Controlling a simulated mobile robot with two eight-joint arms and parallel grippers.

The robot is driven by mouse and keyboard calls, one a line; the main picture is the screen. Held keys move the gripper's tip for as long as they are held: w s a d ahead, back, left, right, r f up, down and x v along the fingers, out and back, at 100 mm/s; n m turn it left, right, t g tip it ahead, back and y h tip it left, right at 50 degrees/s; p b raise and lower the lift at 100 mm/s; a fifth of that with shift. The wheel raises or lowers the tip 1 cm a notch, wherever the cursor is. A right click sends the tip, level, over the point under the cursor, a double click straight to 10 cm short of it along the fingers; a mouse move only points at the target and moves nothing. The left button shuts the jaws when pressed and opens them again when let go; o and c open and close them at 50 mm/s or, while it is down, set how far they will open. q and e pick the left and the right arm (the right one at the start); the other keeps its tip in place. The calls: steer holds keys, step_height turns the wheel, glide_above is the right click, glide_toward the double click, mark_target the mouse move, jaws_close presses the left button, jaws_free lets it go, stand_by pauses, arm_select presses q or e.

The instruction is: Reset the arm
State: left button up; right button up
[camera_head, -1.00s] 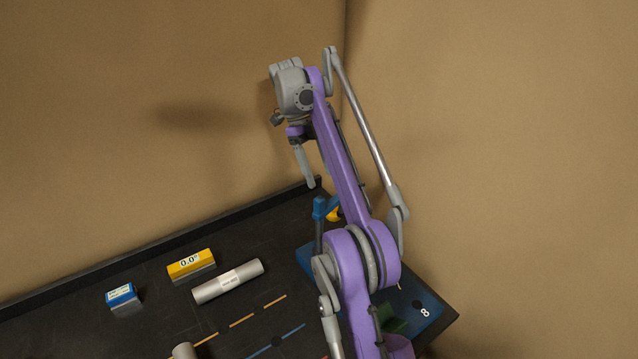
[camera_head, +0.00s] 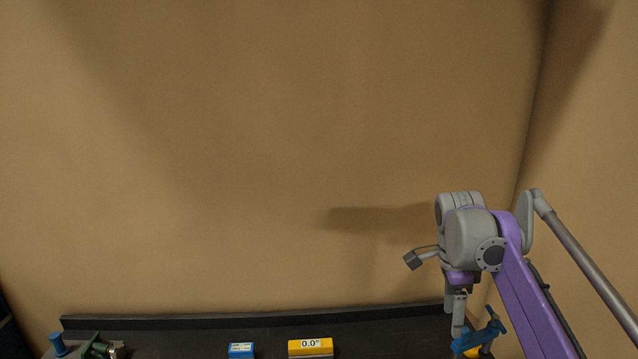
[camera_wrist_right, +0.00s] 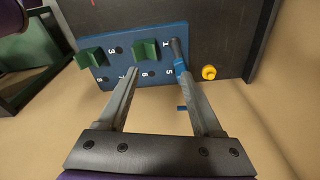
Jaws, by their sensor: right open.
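My right gripper (camera_head: 457,318) hangs at the lower right of the head view on its purple and grey arm, fingers pointing down beside a blue tool (camera_head: 482,337). In the right wrist view the gripper (camera_wrist_right: 157,72) has its two grey fingers wide apart, with nothing held between them. Beyond them is a blue numbered board (camera_wrist_right: 140,62) with green blocks (camera_wrist_right: 145,52). A dark and blue tool (camera_wrist_right: 178,55) shows by the right-hand finger; whether they touch I cannot tell. My left gripper is not in view.
A yellow block marked 0.0° (camera_head: 311,348) and a blue block (camera_head: 241,350) sit on the dark table (camera_head: 390,342), which has a raised back edge. A green device (camera_head: 97,347) and a blue-topped post (camera_head: 58,344) stand at the lower left. Brown walls rise behind.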

steer(key=s+a+f+n+t, duration=0.3)
steer(key=s+a+f+n, duration=0.1)
steer(key=s+f+n, duration=0.5)
steer(key=s+a+f+n+t+y, duration=0.1)
steer(key=s+a+f+n+t, duration=0.2)
steer(key=s+f+n, duration=0.7)
steer(key=shift+s+a+f+n+t, duration=0.3)
steer(key=shift+s+a, duration=0.35)
steer(key=shift+a, duration=0.25)
